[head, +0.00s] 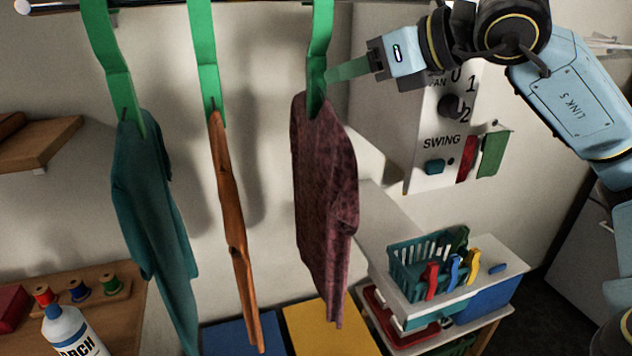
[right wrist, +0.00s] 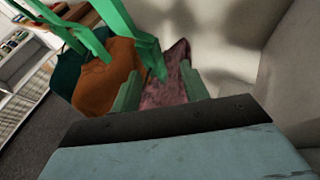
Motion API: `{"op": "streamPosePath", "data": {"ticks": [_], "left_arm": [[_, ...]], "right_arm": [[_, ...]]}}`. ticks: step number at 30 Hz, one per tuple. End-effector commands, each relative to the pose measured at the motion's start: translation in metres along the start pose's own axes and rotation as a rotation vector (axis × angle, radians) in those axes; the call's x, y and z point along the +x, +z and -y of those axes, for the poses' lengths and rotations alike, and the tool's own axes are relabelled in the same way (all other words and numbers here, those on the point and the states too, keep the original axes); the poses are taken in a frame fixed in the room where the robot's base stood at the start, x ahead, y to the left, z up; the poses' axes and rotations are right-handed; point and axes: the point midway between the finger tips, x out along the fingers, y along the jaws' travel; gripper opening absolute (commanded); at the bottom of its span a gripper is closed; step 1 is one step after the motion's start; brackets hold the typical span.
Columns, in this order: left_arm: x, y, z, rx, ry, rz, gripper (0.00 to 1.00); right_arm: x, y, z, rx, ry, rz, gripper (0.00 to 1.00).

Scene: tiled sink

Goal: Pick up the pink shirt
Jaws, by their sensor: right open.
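The pink shirt (head: 323,190), a mottled dusky pink, hangs by its top from a green hanger strap (head: 317,45) on the rail. My right gripper (head: 333,76) comes in from the right, its green fingers beside the lower strap, just above the shirt's shoulder. In the right wrist view, the fingers (right wrist: 160,77) are apart, with the pink shirt (right wrist: 168,88) and the lower end of the strap showing between them. I cannot tell whether a finger touches the strap. My left gripper is not in view.
An orange garment (head: 232,225) and a teal shirt (head: 152,215) hang to the left on similar green straps. A wall panel marked SWING (head: 440,140) is behind the gripper. A teal basket with pegs (head: 430,265) stands lower right. A bottle (head: 70,330) stands lower left.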

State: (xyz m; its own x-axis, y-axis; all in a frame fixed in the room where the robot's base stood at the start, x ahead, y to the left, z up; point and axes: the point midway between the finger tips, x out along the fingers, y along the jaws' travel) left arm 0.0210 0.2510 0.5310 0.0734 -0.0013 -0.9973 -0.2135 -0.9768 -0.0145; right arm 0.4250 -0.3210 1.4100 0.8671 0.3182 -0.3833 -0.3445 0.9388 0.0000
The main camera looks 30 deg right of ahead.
Motion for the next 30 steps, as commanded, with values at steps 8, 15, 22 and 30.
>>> {"op": "streamPosePath", "data": {"ticks": [8,15,22,30], "left_arm": [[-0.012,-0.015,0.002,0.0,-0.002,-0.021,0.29],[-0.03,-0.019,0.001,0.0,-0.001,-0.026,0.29],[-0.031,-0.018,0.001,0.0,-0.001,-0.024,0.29],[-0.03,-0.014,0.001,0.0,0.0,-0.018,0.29]], "right_arm": [[0.019,0.003,-0.002,0.001,0.004,0.0,0.45],[0.052,0.008,-0.004,0.001,0.004,0.0,0.45],[0.063,0.005,-0.003,-0.001,0.002,0.0,0.45],[0.062,0.005,-0.003,-0.001,0.002,0.0,0.25]]}}
